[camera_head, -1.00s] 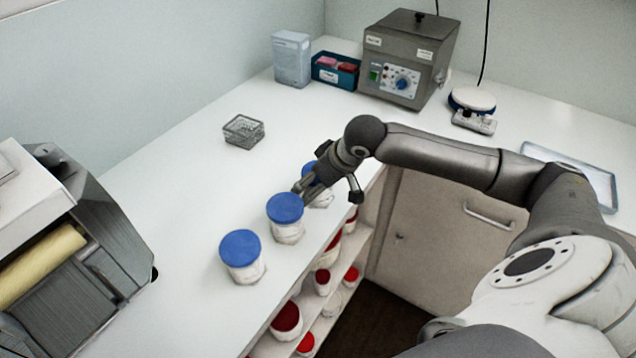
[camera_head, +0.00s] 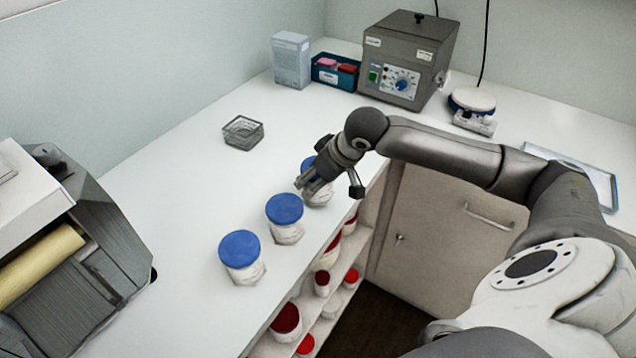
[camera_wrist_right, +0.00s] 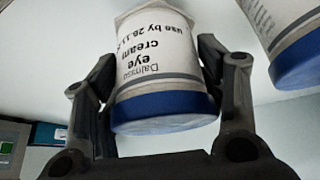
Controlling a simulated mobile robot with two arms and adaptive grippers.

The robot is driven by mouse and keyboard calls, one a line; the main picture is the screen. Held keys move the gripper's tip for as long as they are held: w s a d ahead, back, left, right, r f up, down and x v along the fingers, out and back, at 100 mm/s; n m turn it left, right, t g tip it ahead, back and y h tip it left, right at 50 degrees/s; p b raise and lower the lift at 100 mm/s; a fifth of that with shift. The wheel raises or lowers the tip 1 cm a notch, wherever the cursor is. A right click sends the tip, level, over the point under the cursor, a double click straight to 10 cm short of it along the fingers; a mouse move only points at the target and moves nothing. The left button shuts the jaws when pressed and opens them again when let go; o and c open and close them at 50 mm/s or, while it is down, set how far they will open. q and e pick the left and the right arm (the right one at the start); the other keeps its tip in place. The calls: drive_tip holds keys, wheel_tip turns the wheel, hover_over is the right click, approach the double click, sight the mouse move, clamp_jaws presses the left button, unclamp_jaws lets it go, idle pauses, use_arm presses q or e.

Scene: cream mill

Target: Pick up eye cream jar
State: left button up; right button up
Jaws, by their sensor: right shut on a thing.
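The eye cream jar (camera_head: 320,196) is white with a blue lid, the farthest of three such jars in a row on the white counter. My right gripper (camera_head: 311,187) is shut on it and partly hides it in the head view. In the right wrist view the jar (camera_wrist_right: 158,55) appears upside down, its "eye cream" label readable, between the two fingers (camera_wrist_right: 157,95). Whether its base touches the counter is hard to tell. My left gripper is not in view.
Two more blue-lidded jars stand nearer on the counter (camera_head: 190,180), a middle one (camera_head: 287,234) and a near one (camera_head: 246,272). Red-lidded jars (camera_head: 286,318) fill shelves below the edge. A grey machine (camera_head: 408,60) stands at the back.

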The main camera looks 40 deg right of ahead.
drive_tip(key=s+d+r+b, duration=0.1)
drive_tip(key=s+r+b, duration=0.2)
drive_tip(key=s+r, duration=0.8)
drive_tip(key=shift+s+d+r, duration=0.25)
drive_tip(key=shift+s, duration=1.25)
